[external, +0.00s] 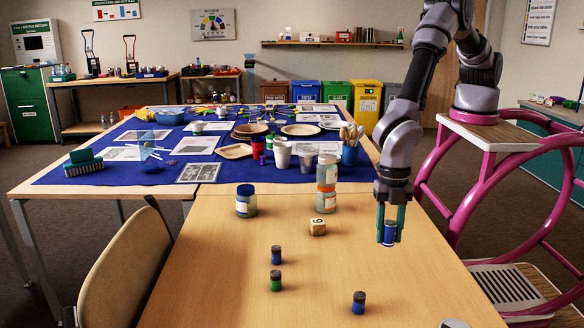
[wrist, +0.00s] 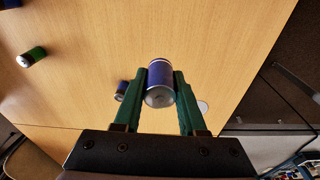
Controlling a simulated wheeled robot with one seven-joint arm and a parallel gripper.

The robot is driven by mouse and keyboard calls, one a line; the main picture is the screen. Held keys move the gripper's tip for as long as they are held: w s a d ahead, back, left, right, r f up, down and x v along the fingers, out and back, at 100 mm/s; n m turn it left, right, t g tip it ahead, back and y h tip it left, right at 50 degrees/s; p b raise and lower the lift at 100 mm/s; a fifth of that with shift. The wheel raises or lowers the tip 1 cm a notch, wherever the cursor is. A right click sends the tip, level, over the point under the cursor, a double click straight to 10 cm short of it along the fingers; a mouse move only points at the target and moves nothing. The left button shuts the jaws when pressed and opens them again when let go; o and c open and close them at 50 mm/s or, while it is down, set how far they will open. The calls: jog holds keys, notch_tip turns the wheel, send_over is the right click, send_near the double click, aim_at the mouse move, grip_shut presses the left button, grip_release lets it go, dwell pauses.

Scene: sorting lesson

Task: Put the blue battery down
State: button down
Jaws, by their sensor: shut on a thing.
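My gripper (external: 391,224) is shut on a blue battery (external: 389,233) and holds it upright near the table's right edge. In the wrist view the battery (wrist: 160,82) sits between the two green fingers of my gripper (wrist: 161,88), its blue side and grey end showing. Whether its lower end touches the table (external: 230,285) is hard to tell. Two other blue batteries stand on the table, one at the middle (external: 276,255) and one at the front right (external: 358,302). A green battery (external: 276,281) stands just in front of the middle one.
A blue cloth (external: 110,172) with cups and plates lies behind. A chair (external: 125,275) is at left. The table's front middle is mostly clear.

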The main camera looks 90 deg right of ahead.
jog(key=w+d+m, duration=0.4)
jog(key=w+d, duration=1)
jog(key=w, duration=0.3)
jog(key=m+t+h, duration=0.1)
jog(key=m, duration=1)
send_over(258, 174)
jog(key=f, duration=0.9)
jog(key=shift+s+f, duration=0.25)
jog(key=shift+s, duration=0.05)
jog(key=shift+f, duration=0.1)
jog(key=shift+c, duration=2.4)
grip_release()
